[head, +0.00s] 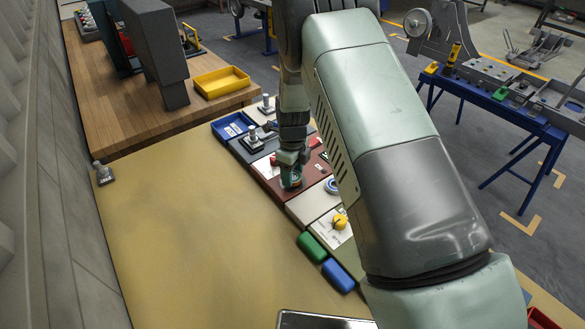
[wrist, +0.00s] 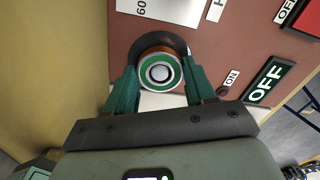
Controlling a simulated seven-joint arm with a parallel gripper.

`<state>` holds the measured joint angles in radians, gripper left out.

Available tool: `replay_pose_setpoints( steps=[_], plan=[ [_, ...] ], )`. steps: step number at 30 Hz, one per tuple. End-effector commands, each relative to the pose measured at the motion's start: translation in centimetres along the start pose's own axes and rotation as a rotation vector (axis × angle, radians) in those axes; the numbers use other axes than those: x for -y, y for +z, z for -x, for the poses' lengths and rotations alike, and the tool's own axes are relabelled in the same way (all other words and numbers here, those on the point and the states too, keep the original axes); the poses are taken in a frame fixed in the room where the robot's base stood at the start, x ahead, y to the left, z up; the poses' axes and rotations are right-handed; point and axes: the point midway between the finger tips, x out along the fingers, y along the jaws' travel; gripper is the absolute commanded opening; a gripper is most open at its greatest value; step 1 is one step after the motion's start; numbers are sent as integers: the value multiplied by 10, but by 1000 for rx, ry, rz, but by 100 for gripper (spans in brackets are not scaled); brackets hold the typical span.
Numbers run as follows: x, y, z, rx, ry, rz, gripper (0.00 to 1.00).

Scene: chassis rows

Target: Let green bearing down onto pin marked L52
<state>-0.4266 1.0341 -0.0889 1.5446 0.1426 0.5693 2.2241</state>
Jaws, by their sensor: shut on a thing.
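The green bearing (wrist: 147,81) is a ring with a green face and a pale inner rim, seen nearly end-on in the wrist view. My gripper (wrist: 159,80) has its two teal fingers shut on it, one on each side. A round shiny metal end shows in the bearing's middle; I cannot tell whether it is the pin's top. A copper-coloured part and a dark round base show behind the ring, on a red-brown panel (wrist: 125,48). In the head view my gripper (head: 291,178) is low over this panel. No L52 label is readable, and the gap below the bearing is hidden.
Labels reading 60, ON and OFF (wrist: 268,82) lie near the bearing, with a red part at the upper right. In the head view a yellow knob (head: 340,222), green block (head: 312,247) and blue block (head: 338,276) stand nearby. The tan tabletop (head: 190,230) at left is mostly clear.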

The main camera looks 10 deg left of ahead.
Motion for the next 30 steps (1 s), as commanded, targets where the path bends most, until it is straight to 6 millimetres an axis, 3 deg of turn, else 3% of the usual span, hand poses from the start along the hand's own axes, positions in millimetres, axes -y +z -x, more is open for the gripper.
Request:
replay_pose_setpoints(
  steps=[7, 8, 13, 23, 30],
  plan=[
    [0, 0, -1, 1, -1, 0, 12],
    [0, 0, -1, 1, -1, 0, 56],
    [0, 0, -1, 0, -1, 0, 82],
    [0, 0, 1, 0, -1, 0, 84],
    [0, 1, 36, 2, -4, 0, 84]
  ],
)
